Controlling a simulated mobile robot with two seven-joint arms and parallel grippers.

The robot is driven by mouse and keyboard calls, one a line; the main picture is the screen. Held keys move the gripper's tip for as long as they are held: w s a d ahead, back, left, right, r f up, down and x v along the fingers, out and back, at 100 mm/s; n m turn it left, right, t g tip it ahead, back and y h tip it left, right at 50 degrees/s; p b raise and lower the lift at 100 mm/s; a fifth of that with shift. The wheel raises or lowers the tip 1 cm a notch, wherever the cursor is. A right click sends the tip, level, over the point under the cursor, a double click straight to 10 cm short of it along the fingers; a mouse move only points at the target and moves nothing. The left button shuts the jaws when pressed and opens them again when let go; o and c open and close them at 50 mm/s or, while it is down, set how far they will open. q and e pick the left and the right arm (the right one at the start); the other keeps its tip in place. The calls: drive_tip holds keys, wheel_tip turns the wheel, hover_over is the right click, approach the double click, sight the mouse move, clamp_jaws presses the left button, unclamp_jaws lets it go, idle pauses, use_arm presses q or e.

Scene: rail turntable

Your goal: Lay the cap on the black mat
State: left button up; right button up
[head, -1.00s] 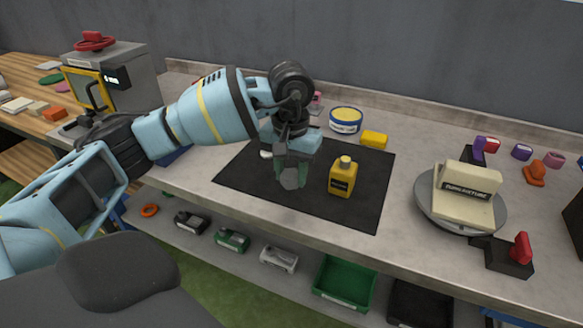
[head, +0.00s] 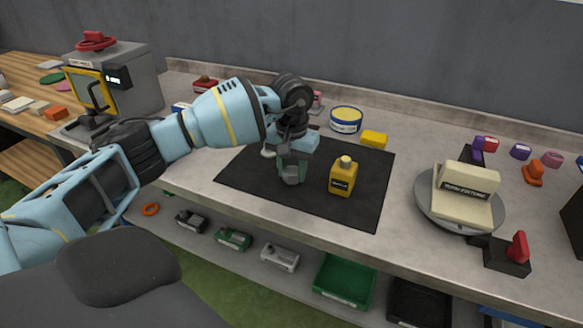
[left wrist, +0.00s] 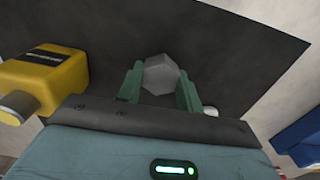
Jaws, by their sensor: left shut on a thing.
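The cap, a grey six-sided piece (head: 291,175), is between the green fingers of my left gripper (head: 292,170), low over the black mat (head: 360,215). In the left wrist view the cap (left wrist: 161,74) shows between both fingertips of my left gripper (left wrist: 160,84), which is shut on it. I cannot tell whether the cap touches the mat. A yellow bottle (head: 343,177) stands on the mat just right of the gripper; it also shows in the left wrist view (left wrist: 45,78). My right gripper is not in view.
A small white item (head: 267,153) lies on the mat behind the gripper. A yellow block (head: 374,139) and a round yellow-and-blue tin (head: 346,119) stand behind the mat. A turntable (head: 482,221) bearing a cream fixture is at right. The mat's front is clear.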

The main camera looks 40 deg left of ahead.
sight(292, 171)
use_arm(q)
drive_tip(key=shift+f, duration=0.2)
drive_tip(key=o, duration=1.1)
wheel_tip(292, 171, up, 12)
drive_tip(key=shift+r, duration=0.2)
